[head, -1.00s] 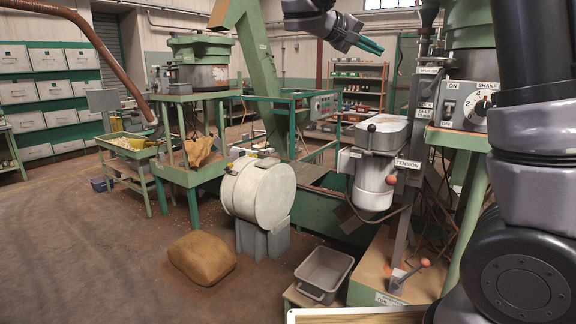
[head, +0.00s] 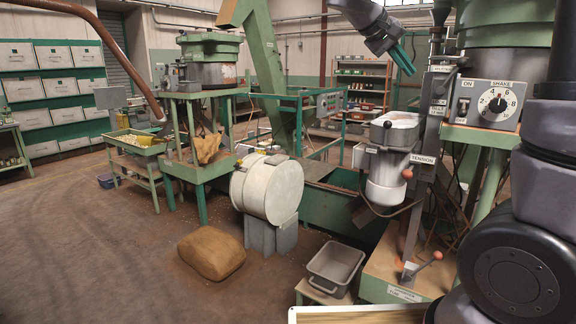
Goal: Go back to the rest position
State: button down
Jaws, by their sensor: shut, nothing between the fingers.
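My gripper (head: 404,58) hangs at the top of the head view, right of the middle. Its two green fingers are close together, shut and empty, and point down and to the right. It appears above the hopper unit (head: 394,135) marked TENSION and left of the control box (head: 488,105) with the SHAKE dial. It looks clear of both, though the depth is hard to tell. My dark arm links fill the right edge of the view.
A grey bin (head: 335,264) stands on a low stand at the lower middle. A brown sack (head: 211,256) lies on the floor beside a white drum (head: 267,190). A green machine frame (head: 203,163) stands at left. The floor at lower left is clear.

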jog(key=s+d+f+m+y, duration=0.15)
jog(key=s+f+y, duration=0.4)
jog(key=s, duration=0.55)
jog(key=s+a+f+m+t+y, duration=0.1)
jog(key=s+a+m+t+y, duration=0.1)
jog(key=s+a+y, duration=0.3)
jog(key=shift+s+a+f+t+y, duration=0.35)
jog(key=shift+s+t+y, duration=0.2)
jog(key=shift+s, duration=1.05)
jog(key=shift+m, duration=0.25)
